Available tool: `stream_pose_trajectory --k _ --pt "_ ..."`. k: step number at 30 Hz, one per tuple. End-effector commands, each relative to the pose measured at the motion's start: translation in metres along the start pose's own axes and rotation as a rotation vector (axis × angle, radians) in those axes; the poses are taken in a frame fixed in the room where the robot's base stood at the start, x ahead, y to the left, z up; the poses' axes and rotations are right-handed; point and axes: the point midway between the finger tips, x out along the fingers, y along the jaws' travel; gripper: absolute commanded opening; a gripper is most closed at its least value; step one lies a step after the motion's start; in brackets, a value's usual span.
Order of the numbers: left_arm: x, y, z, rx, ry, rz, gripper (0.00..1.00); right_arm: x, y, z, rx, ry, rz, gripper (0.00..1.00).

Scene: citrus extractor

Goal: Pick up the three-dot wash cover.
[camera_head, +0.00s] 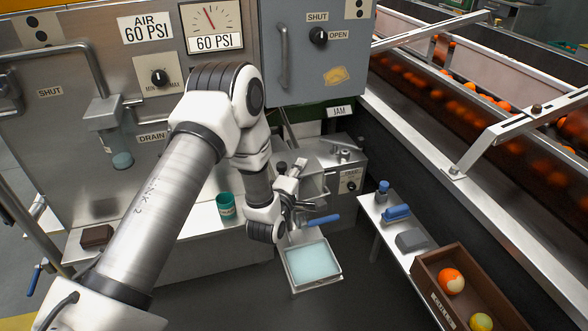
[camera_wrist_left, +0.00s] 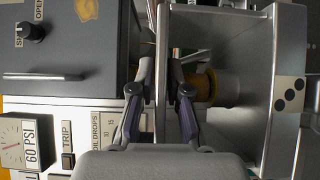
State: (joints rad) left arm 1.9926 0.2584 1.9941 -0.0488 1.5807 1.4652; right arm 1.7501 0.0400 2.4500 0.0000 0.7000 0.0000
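A white label with three black dots (camera_wrist_left: 289,95) is on a grey metal panel at the right of the left wrist view. I take this panel to be the three-dot wash cover (camera_wrist_left: 262,100). I cannot make it out in the head view, where my arm and gripper hide part of that area. My left gripper (camera_head: 296,199) is low by the metal fixture under the JAM label. In the left wrist view its fingers (camera_wrist_left: 163,85) are apart, on either side of a thin upright metal strip (camera_wrist_left: 161,40), with small gaps seeming to show. My right gripper is not in view.
A tray with a pale blue surface (camera_head: 288,262) and a blue handle (camera_head: 322,220) are just below the gripper. A green cup (camera_head: 226,206) stands left on the ledge. At right, a narrow bench has blue items (camera_head: 396,213) and a brown crate (camera_head: 424,268) with fruit.

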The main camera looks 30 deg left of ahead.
Motion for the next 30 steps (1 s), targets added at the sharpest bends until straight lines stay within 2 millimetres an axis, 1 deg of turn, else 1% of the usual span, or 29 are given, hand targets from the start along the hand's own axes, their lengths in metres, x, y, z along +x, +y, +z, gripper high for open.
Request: stream_pose_trajectory --k 2,7,8,9,20,23,26,30 --pt "0.006 0.000 0.000 0.000 0.000 0.000 0.16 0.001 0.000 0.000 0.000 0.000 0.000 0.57" --pt "0.007 0.000 0.000 0.000 0.000 -0.001 0.16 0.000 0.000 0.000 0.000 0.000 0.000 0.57" --pt "0.007 0.000 0.000 0.000 0.000 -0.001 0.12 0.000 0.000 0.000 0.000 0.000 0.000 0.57" --pt "0.007 0.000 0.000 0.000 0.000 -0.001 0.00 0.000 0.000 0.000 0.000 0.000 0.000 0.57" --pt "0.007 0.001 0.000 0.000 -0.001 0.000 0.00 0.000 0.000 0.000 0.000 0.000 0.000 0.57" --pt "0.007 0.011 0.000 -0.001 0.000 0.002 0.00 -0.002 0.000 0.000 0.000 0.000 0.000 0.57" --pt "0.007 0.032 0.000 -0.002 -0.001 0.003 0.00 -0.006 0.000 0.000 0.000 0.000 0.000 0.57" --pt "0.007 0.067 0.000 -0.002 0.000 0.005 0.00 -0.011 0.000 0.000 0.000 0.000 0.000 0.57"
